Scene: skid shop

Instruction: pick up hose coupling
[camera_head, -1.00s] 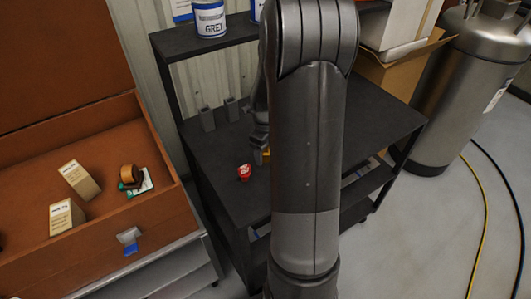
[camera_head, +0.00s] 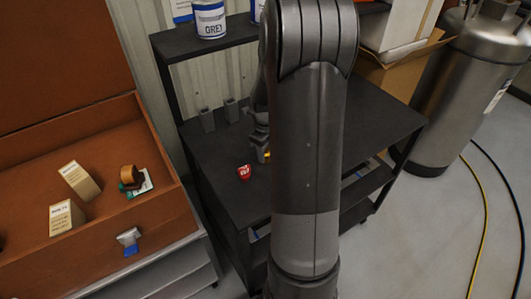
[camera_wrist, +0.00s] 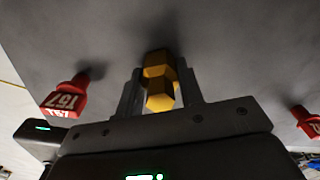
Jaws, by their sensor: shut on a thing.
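The hose coupling, a brass-yellow piece with hexagonal sections (camera_wrist: 158,82), sits between the two fingers of my gripper (camera_wrist: 160,95) in the wrist view. The fingers are shut on it from both sides. In the head view a small yellow bit of the coupling (camera_head: 267,156) shows beside my arm, over the dark cart top. My gripper (camera_head: 261,138) is there mostly hidden behind my arm. I cannot tell whether the coupling touches the surface.
A red tagged part (camera_head: 244,172) stands on the dark cart (camera_head: 205,165) close to my gripper. The wrist view shows red parts left (camera_wrist: 65,98) and right (camera_wrist: 306,121). An open brown case (camera_head: 100,240) is left, a steel tank (camera_head: 455,100) right.

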